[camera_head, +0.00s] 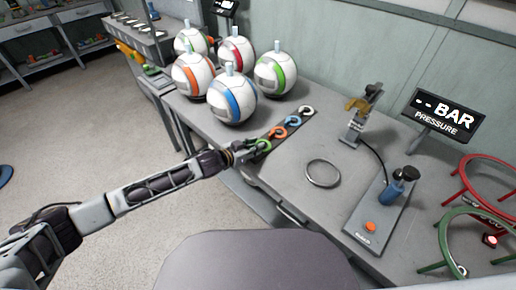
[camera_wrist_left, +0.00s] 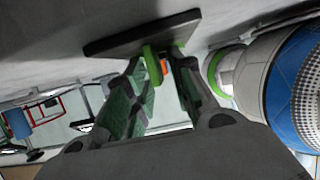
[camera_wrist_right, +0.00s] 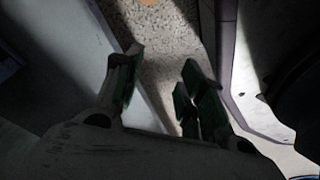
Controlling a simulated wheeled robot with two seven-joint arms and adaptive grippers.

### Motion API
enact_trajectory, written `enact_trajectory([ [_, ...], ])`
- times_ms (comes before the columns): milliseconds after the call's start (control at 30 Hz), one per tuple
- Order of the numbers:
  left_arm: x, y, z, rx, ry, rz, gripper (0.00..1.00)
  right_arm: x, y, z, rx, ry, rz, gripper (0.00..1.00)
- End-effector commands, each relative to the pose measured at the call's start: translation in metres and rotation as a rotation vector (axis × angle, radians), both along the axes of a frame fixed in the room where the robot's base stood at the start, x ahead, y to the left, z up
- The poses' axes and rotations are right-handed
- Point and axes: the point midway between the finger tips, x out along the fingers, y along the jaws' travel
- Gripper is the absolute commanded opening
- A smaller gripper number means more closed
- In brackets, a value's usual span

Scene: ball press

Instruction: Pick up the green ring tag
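The green ring tag (camera_head: 263,145) lies at the near end of a row of ring tags on a narrow dark strip on the table. My left gripper (camera_head: 246,151) is right beside it, at the table's left edge. In the left wrist view my left gripper (camera_wrist_left: 161,66) has its fingers apart, with green ring material (camera_wrist_left: 150,60) showing between and beyond the fingertips. Contact cannot be told. My right gripper (camera_wrist_right: 158,72) shows only in its wrist view, open and empty above the floor and furniture edges.
Orange (camera_head: 278,132), blue (camera_head: 293,121) and white (camera_head: 306,110) tags continue the row. The blue-striped ball (camera_head: 232,98) stands close behind my left gripper among several balls. A metal ring (camera_head: 322,173), a pump (camera_head: 385,205) and a pressure display (camera_head: 445,112) stand right.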

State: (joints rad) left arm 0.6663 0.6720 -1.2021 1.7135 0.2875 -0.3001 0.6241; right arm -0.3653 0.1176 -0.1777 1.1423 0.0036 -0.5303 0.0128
Motion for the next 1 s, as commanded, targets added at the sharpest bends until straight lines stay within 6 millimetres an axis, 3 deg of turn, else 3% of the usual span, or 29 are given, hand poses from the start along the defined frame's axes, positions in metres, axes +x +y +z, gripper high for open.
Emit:
enact_trajectory([
  [33,0.000,0.000,0.000,0.000,0.000,0.000,0.13,0.000,0.000,0.000,0.001,0.001,0.000,0.40],
  [133,0.000,0.000,0.000,0.000,0.000,0.000,0.00,-0.001,0.001,-0.001,0.001,0.002,-0.001,0.40],
  [633,0.000,0.000,0.005,-0.001,-0.001,0.000,0.00,-0.001,0.001,0.000,0.001,0.000,0.000,0.40],
  [833,0.000,0.000,0.023,0.000,-0.001,0.001,0.00,-0.004,-0.002,0.000,0.000,-0.005,0.001,0.40],
  [1000,0.000,0.000,0.047,0.000,-0.003,-0.001,0.00,-0.018,-0.011,-0.007,-0.011,0.008,0.003,0.40],
])
